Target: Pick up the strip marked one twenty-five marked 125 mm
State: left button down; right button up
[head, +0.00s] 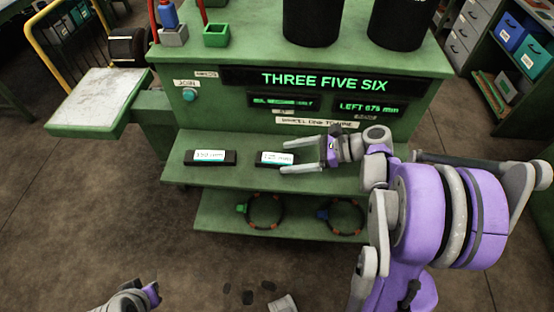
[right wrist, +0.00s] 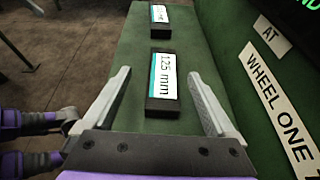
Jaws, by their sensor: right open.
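The strip marked 125 mm (right wrist: 163,82) is a black block with a white and teal label, lying on the green shelf. In the head view it is the right-hand strip (head: 272,159). My right gripper (head: 290,156) is open just right of it. In the right wrist view the fingers of my right gripper (right wrist: 159,88) point toward the strip, one on each side, with gaps between. Whether they are level with it is unclear. A second labelled strip (head: 210,158) lies to its left, apart. My left gripper (head: 140,297) is partly visible at the bottom left, away from the shelf.
A lower shelf holds two dark rings (head: 265,211) with orange marks. The upright panel behind the strips has a lit display (head: 325,82) reading THREE FIVE SIX. A pale-topped side table (head: 98,100) stands left. The shelf between the strips is bare.

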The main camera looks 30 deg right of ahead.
aim_at(275, 162)
jog(key=x, duration=0.5)
jog(key=shift+w, duration=0.35)
jog(key=c, duration=1.4)
jog(key=shift+c, duration=0.2)
